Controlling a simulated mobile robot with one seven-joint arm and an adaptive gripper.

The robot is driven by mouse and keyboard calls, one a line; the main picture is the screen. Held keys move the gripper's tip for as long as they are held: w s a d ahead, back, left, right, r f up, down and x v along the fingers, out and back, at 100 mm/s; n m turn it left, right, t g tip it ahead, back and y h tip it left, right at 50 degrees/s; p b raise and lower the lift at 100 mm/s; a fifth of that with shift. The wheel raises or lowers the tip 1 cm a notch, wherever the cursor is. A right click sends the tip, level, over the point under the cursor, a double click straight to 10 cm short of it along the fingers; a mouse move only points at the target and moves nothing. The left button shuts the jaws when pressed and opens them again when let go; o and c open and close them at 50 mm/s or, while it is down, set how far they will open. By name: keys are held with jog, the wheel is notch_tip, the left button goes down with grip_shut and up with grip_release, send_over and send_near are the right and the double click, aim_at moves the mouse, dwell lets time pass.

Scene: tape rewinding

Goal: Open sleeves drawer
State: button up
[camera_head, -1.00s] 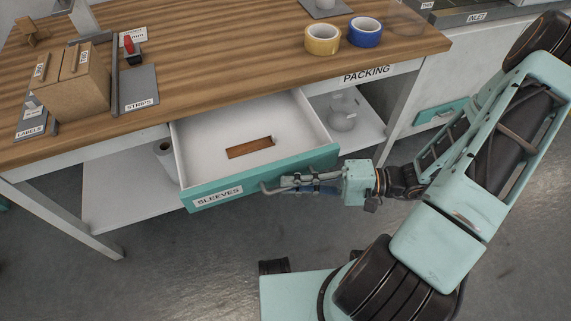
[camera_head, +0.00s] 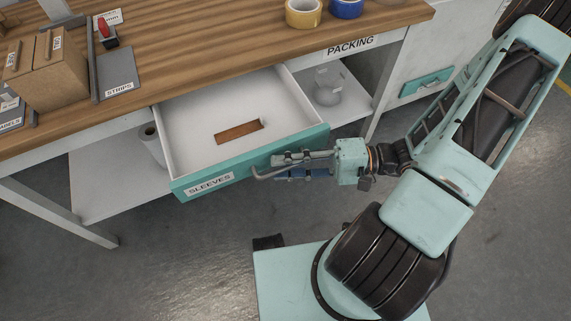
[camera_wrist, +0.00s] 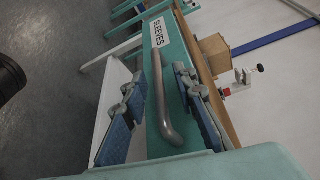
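The sleeves drawer (camera_head: 250,160) is pulled out from under the packing bench, with a white interior and a teal front labelled SLEEVES. A brown rectangular piece or slot (camera_head: 239,132) shows on its floor. The grey bar handle (camera_head: 262,174) is on the drawer front; it also shows in the wrist view (camera_wrist: 161,95). My gripper (camera_head: 291,167) is at the handle's right end. In the wrist view my gripper (camera_wrist: 160,98) has its blue-padded fingers spread apart, one on each side of the handle, with gaps visible. Part of the handle is hidden in the head view.
The wooden bench top (camera_head: 210,60) carries yellow tape (camera_head: 303,14), blue tape (camera_head: 346,7) and a cardboard box (camera_head: 46,72). A white lower shelf (camera_head: 105,180) lies under the bench. Open floor (camera_head: 180,260) lies in front of the drawer.

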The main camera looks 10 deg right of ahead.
jog(key=s+d+r, duration=0.1)
jog(key=d, duration=1.1)
jog(key=shift+s, duration=0.1)
